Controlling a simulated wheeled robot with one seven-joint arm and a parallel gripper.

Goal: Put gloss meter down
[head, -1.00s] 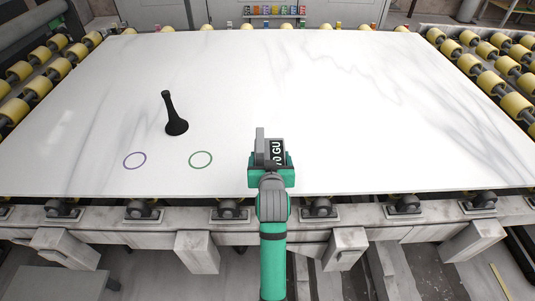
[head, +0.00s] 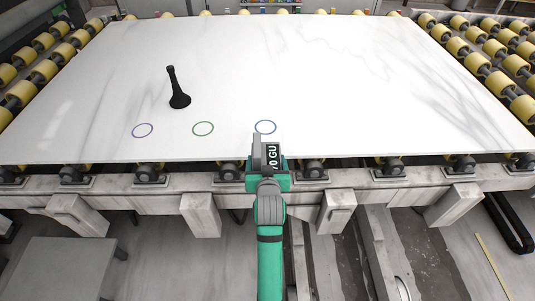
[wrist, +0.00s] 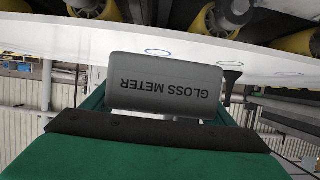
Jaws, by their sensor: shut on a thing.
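Three ring marks are on the slab: a purple ring (head: 143,130), a green ring (head: 203,128) and a blue ring (head: 265,127) just beyond the meter.
A black handled tool (head: 178,92) stands on the slab at left, behind the rings. Yellow rollers (head: 470,50) line both sides. A concrete frame with roller brackets (head: 312,168) runs along the near edge. The slab's middle and right are clear.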

